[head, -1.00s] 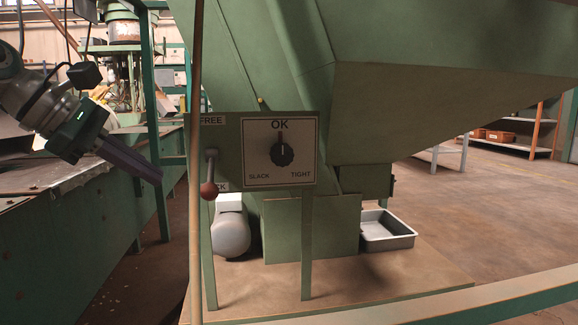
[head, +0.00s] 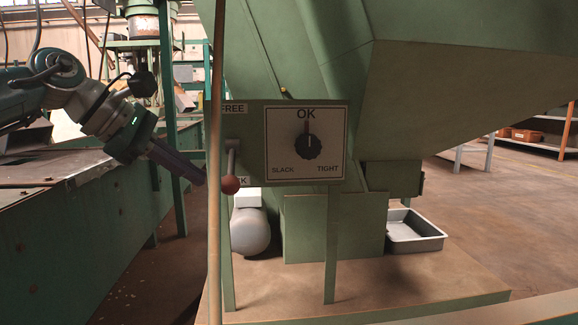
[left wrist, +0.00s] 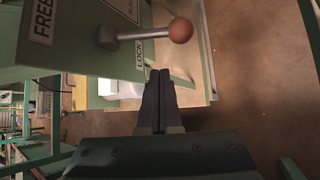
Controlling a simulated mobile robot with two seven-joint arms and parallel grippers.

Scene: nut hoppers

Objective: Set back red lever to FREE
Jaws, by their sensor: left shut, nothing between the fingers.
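The lever (head: 231,166) is a grey rod with a red-brown ball knob, on the left side of the green panel (head: 257,150). Its knob hangs down by the lower label, partly hidden in the head view, which reads LOCK in the left wrist view (left wrist: 139,60). The FREE label (head: 233,108) is above the pivot. My left gripper (head: 202,181) is shut and empty, left of the knob and apart from it. In the left wrist view, the lever's knob (left wrist: 180,30) is beyond the shut fingertips (left wrist: 159,73). My right gripper is not in view.
A dial (head: 308,146) points to OK, right of the lever. A thin upright post (head: 215,240) stands just left of the panel. A green hopper (head: 450,90) rises behind it. A grey tray (head: 415,238) sits lower right. A long bench (head: 60,235) is at left.

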